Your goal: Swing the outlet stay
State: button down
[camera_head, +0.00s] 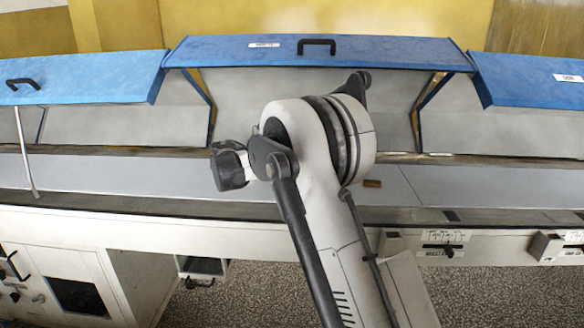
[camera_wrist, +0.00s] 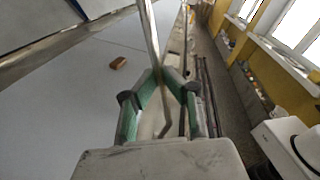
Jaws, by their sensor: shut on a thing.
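A thin pale metal rod, which looks like the stay (camera_wrist: 149,35), runs up from between my fingertips in the wrist view. My gripper (camera_wrist: 162,78) has green-padded fingers closed on this rod. A bent length of rod shows below the fingertips, between the fingers. In the head view my arm stands in front of the middle bay and hides the gripper and the held rod. The middle blue cover (camera_head: 370,50) is raised, with a black handle on top. Where the held rod's far end meets the machine cannot be told.
Another rod (camera_head: 25,150) stands under the raised left blue cover (camera_head: 85,80). A right blue cover (camera_head: 530,85) is also raised. A small brown block (camera_head: 372,183) lies on the grey belt (camera_head: 455,187); it also shows in the wrist view (camera_wrist: 118,63). Control boxes line the front rail.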

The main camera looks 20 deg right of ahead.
jog(key=shift+a, duration=0.1)
dwell(0.4)
jog(key=c, duration=1.8)
grip_release()
jog(key=shift+a, duration=0.2)
jog(key=shift+d, duration=0.1)
jog(key=r, duration=0.9)
jog(key=shift+w, duration=0.2)
jog(key=shift+o, duration=1.1)
jog(key=shift+r, duration=0.5)
jog(key=shift+f, duration=0.1)
jog(key=shift+c, duration=0.2)
